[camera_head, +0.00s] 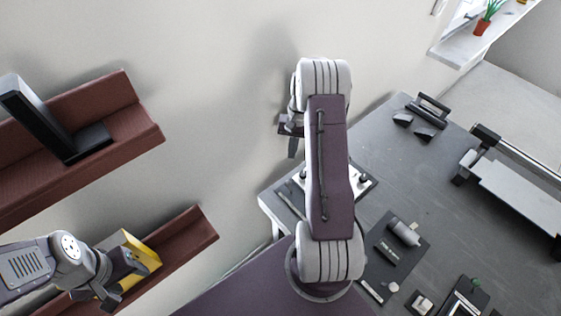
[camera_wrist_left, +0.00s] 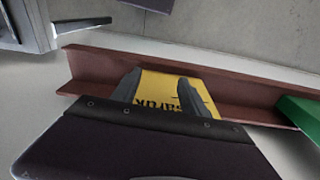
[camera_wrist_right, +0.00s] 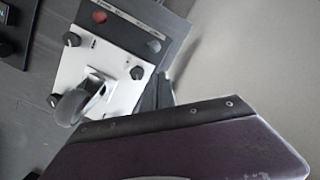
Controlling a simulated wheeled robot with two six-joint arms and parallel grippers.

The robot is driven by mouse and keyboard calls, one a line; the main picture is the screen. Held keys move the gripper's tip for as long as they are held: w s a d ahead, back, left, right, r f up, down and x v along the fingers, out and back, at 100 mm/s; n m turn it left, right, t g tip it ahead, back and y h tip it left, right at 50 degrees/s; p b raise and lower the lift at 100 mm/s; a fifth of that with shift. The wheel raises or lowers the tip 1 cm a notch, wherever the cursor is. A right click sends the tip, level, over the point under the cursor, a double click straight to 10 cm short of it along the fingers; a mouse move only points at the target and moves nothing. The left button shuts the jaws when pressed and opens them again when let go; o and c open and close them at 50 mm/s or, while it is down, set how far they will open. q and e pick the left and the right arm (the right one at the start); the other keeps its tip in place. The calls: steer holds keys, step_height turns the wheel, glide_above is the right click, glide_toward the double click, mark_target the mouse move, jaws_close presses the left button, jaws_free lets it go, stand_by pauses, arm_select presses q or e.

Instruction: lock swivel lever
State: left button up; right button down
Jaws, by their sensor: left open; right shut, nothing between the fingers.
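A small caster-like wheel (camera_wrist_right: 75,104) with a metal bracket is mounted on a white plate (camera_wrist_right: 99,68) with black corner knobs in the right wrist view. I cannot make out a separate lever on it. In the head view my right arm hides most of the plate (camera_head: 367,190). My right gripper (camera_head: 292,150) is shut and empty, pointing down beside the wall. Its dark fingers (camera_wrist_right: 160,92) show just right of the plate, apart from the wheel as far as I can tell. My left gripper (camera_head: 124,284) is open at the lower shelf, with fingers (camera_wrist_left: 158,92) on either side of a yellow box (camera_wrist_left: 174,88).
The yellow box (camera_head: 130,246) stands on a red-brown shelf (camera_head: 190,235). An upper shelf (camera_head: 105,95) holds a black bracket-like object (camera_head: 45,122). The grey table (camera_head: 460,225) carries several small fixtures on the right. A green object (camera_wrist_left: 300,113) shows beside the left gripper.

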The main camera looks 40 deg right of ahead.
mark_target(289, 186)
arm_select(q)
steer(key=shift+s+r+p, duration=0.55)
steer(key=shift+r+p, duration=0.1)
steer(key=shift+r, duration=0.15)
arm_select(e)
steer(key=f, duration=0.3)
steer(key=s+a+f, duration=0.1)
steer(key=f, duration=0.5)
steer(key=shift+s+a+f, duration=0.25)
steer(key=shift+s+a, duration=0.1)
